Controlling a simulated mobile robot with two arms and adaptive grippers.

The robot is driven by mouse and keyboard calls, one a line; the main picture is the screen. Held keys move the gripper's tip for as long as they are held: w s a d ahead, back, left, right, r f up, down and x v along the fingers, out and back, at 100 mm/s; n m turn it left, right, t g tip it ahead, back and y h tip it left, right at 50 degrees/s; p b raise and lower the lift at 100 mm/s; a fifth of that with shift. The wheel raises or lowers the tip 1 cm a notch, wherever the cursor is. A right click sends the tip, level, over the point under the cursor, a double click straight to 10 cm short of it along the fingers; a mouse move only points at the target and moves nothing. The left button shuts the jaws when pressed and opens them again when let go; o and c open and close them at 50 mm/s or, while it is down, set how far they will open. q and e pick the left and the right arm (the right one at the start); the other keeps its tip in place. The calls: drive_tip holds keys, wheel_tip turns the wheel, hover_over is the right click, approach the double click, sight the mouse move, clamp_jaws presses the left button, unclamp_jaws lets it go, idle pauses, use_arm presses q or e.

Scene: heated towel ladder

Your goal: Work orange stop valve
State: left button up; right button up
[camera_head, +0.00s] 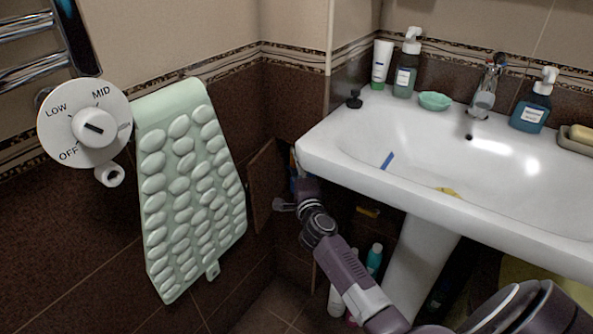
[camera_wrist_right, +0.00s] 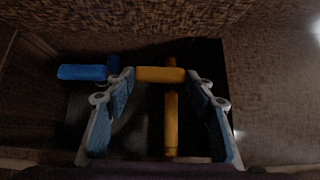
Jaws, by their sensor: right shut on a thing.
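The orange stop valve shows in the right wrist view, with a bar-shaped handle (camera_wrist_right: 160,74) lying crosswise and an orange pipe (camera_wrist_right: 171,125) running down from it. My right gripper (camera_wrist_right: 160,80) has its two fingers at the two ends of this handle and is shut on it. In the head view my right arm (camera_head: 345,265) reaches into the recess left of the sink, and its fingers are mostly hidden there. A blue valve handle (camera_wrist_right: 82,72) sits just left of the orange one. My left gripper is not in view.
A brown access door (camera_head: 262,185) stands open left of the recess. The white sink (camera_head: 330,150) overhangs my arm on the right, above its pedestal (camera_head: 415,265). A green pebbled mat (camera_head: 190,190) and a LOW/MID dial (camera_head: 88,125) are at left. Bottles (camera_head: 374,260) stand below the sink.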

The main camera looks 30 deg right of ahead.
drive_tip(key=o, duration=0.9)
drive_tip(key=v, duration=1.2)
drive_tip(key=shift+a, duration=0.1)
